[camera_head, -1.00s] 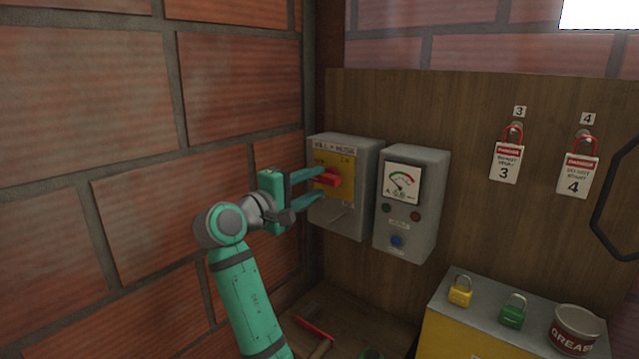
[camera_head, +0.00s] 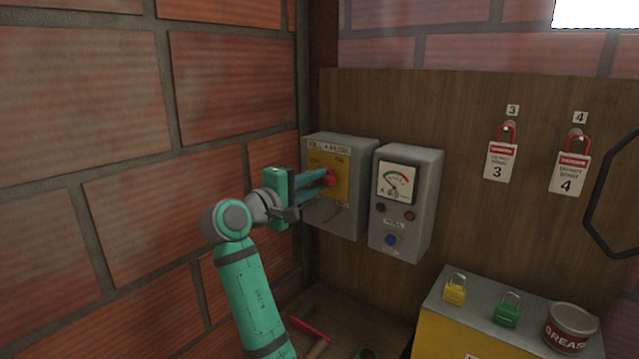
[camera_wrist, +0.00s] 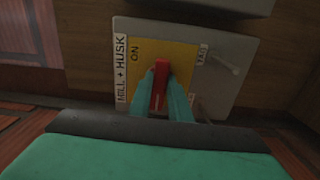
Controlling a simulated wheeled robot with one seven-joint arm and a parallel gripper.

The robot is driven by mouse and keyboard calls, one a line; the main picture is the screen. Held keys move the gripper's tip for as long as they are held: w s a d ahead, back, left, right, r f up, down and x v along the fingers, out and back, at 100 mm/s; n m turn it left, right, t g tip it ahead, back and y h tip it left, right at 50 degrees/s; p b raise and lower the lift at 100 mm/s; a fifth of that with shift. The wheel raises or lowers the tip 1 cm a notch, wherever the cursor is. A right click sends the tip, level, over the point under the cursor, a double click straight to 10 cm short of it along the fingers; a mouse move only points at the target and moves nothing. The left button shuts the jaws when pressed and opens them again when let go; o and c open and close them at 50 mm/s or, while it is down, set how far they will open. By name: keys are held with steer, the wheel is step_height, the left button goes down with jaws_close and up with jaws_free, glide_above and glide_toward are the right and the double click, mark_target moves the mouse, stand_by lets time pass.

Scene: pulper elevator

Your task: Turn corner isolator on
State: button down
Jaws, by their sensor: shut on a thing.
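The corner isolator is a grey box (camera_head: 366,182) on the wooden board, with a yellow plate (camera_head: 316,160) and a red handle (camera_head: 332,177). In the wrist view its label reads "MILL + HUSK" and "ON" stands on the yellow plate (camera_wrist: 182,52). My gripper (camera_head: 326,180) is shut on the red handle, with one teal finger on each side. In the wrist view the handle (camera_wrist: 160,85) lies between the fingers, crosswise to the box's upright direction. The fingers hide part of the plate and its lower markings.
A grey meter box (camera_head: 428,190) hangs close to the right of the isolator. A brick wall (camera_head: 90,100) stands close on the left. A yellow padlock (camera_head: 455,292), a green padlock (camera_head: 507,314) and a grease tin (camera_head: 570,330) stand on a cabinet at lower right.

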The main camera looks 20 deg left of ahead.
steer(key=shift+s+a+r+m, duration=0.1)
steer(key=shift+a+m, duration=0.05)
steer(key=shift+m, duration=2.8)
steer(key=shift+s+a+r+m, duration=0.1)
steer(key=shift+m, duration=2.8)
steer(key=shift+a+r+m, duration=0.1)
steer(key=shift+a+m, duration=0.05)
steer(key=shift+m, duration=2.8)
steer(key=c, duration=1.6)
jaws_free()
steer(key=shift+c, duration=0.2)
steer(key=shift+d+f, duration=0.15)
steer(key=shift+f, duration=0.05)
